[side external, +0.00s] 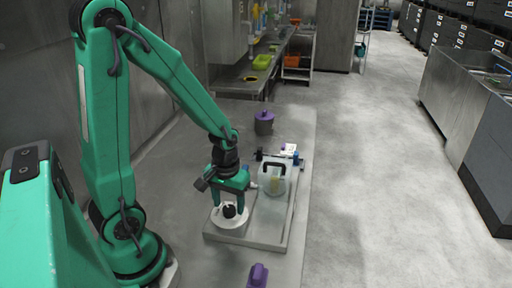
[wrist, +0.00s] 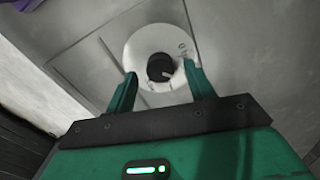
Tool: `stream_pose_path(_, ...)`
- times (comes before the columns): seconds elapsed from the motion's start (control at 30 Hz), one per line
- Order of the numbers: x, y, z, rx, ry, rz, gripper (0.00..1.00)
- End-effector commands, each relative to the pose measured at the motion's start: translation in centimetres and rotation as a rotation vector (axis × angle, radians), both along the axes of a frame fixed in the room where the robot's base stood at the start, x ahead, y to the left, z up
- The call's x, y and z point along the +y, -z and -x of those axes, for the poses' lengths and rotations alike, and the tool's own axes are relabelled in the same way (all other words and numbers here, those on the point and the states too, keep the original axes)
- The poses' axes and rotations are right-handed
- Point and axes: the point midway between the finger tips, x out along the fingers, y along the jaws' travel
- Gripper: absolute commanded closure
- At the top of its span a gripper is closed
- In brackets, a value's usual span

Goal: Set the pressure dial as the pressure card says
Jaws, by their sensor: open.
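The pressure dial (side external: 220,221) is a white disc with a round black knob (side external: 229,211) at its centre, at the near left of a grey tray-like base. In the wrist view the dial (wrist: 137,48) lies straight ahead, with the black knob (wrist: 159,66) in its middle. A pale pointer mark shows at the knob's lower right; the printing on the disc is too small to read. My gripper (wrist: 160,76) is open, one finger on each side of the knob, apart from it. In the side view my gripper (side external: 231,203) points down over the dial. A small white card (side external: 288,149) stands behind; its print is unreadable.
A purple pot (side external: 264,124) stands farther back, and a purple object (side external: 258,276) is at the near edge. Floor to the right is clear.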

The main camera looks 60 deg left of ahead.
Motion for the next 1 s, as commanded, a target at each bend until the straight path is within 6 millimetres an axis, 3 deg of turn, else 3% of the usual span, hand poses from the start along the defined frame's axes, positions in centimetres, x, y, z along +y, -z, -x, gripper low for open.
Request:
stream_pose_path(0.53, 0.0, -5.5, -0.1, -0.003, 0.0, -0.001, 0.46)
stream_pose_path(1.0, 0.0, -6.4, 0.0, 0.0, 0.0, 0.0, 0.46)
